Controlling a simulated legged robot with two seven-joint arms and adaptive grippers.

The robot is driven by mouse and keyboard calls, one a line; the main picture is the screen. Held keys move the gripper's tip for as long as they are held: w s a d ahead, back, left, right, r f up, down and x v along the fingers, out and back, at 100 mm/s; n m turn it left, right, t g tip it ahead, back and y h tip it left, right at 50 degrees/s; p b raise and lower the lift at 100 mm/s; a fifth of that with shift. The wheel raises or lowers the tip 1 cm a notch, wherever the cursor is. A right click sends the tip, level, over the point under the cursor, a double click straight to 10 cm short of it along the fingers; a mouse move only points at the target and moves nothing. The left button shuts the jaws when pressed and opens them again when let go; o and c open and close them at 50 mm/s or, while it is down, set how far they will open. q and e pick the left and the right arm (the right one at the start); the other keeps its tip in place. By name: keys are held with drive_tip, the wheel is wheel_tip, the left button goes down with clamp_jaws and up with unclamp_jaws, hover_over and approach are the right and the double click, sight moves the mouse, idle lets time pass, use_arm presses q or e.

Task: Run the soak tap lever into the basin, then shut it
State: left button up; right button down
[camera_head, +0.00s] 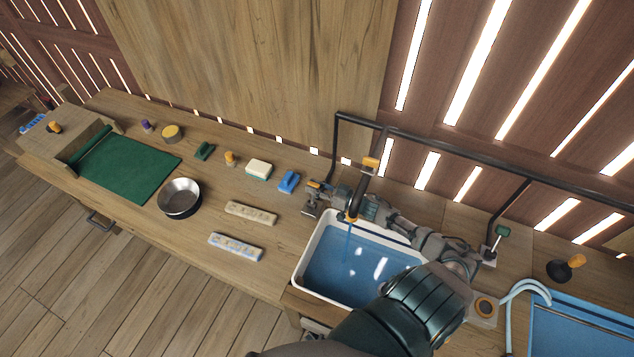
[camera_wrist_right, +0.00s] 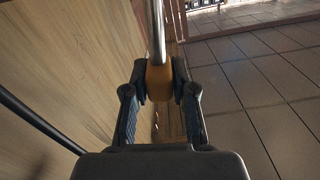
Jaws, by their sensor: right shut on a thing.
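My right gripper (camera_head: 322,188) reaches across the white-rimmed basin (camera_head: 301,262) and is shut on the orange grip of the soak tap lever (camera_head: 313,184), at the basin's back left corner. The right wrist view shows the orange grip (camera_wrist_right: 159,82) between both fingers, with a metal rod rising from it. A dark spout (camera_head: 360,188) with an orange tip hangs over the basin. A thin blue stream (camera_head: 348,246) runs from it into the blue water. My forearm hides the basin's right side. My left gripper is not in view.
A black rail (camera_head: 440,142) runs behind the basin. A second tap with a green lever (camera_head: 502,231) stands right of it, near a pale hose (camera_head: 515,292). Left lie a blue brush (camera_head: 289,181), a sponge (camera_head: 258,169), a metal bowl (camera_head: 180,197) and two pale strips (camera_head: 236,246).

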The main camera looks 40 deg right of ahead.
drive_tip(key=shift+s+a+f, duration=0.25)
drive_tip(key=shift+s+a, duration=0.05)
drive_tip(key=shift+a, duration=0.25)
drive_tip(key=c, duration=1.2)
unclamp_jaws()
drive_tip(key=shift+o, duration=1.2)
drive_tip(key=shift+w+r, duration=0.15)
drive_tip(key=v, duration=1.2)
